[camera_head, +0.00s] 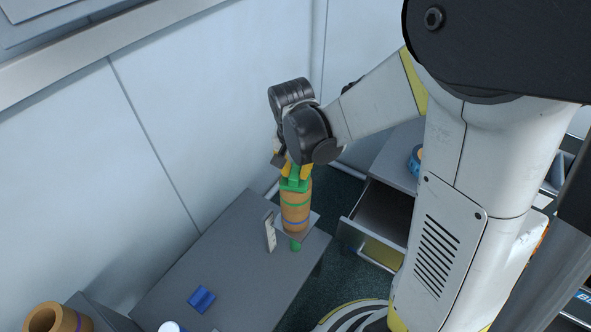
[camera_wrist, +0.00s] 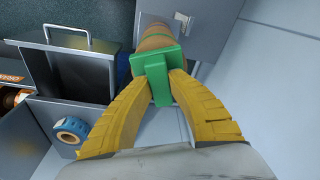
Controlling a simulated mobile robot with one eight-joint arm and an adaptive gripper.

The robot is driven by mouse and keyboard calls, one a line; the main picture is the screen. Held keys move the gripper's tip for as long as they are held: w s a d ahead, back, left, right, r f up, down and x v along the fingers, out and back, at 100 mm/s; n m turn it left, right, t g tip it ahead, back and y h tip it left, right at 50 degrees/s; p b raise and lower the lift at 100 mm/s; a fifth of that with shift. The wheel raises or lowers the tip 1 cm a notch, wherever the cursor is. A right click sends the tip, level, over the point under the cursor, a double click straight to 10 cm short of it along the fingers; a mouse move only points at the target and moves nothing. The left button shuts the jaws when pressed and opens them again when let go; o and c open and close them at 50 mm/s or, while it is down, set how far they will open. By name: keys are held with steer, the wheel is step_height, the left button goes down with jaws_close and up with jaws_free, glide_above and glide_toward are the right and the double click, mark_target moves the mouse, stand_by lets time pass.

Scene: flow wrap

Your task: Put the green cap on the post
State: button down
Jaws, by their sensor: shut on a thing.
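The green cap (camera_head: 295,185) has a square plate and a raised grip block; it also shows in the wrist view (camera_wrist: 157,75). My gripper (camera_head: 297,171) is shut on the cap's grip block, with a yellow finger on each side in the wrist view (camera_wrist: 161,76). The post (camera_head: 295,213) is an upright orange-brown cylinder with green and blue bands, on the grey table. The cap is directly over the post's top in the head view. In the wrist view, part of the post (camera_wrist: 154,38) shows beyond the cap. I cannot tell whether the cap touches the post, as its top is hidden.
A pale upright block (camera_head: 270,232) and a small green object (camera_head: 295,245) stand close to the post. A blue piece (camera_head: 201,299) lies on the grey table (camera_head: 240,265). An open drawer (camera_head: 380,215) is to the right, with a blue roll (camera_wrist: 72,130) nearby.

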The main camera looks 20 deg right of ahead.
mark_target(294, 176)
steer(key=shift+f, duration=0.25)
steer(key=c, duration=1.6)
jaws_free()
steer(key=shift+r, duration=0.15)
steer(key=r+p, duration=0.2)
steer(key=r, duration=0.1)
steer(key=s+r+p, duration=0.1)
steer(key=r+p, duration=0.2)
steer(key=r, duration=0.1)
steer(key=a+r+p, duration=0.1)
steer(key=r+p, duration=0.2)
steer(key=shift+s+r, duration=0.2)
steer(key=shift+r, duration=0.2)
steer(key=shift+s, duration=0.1)
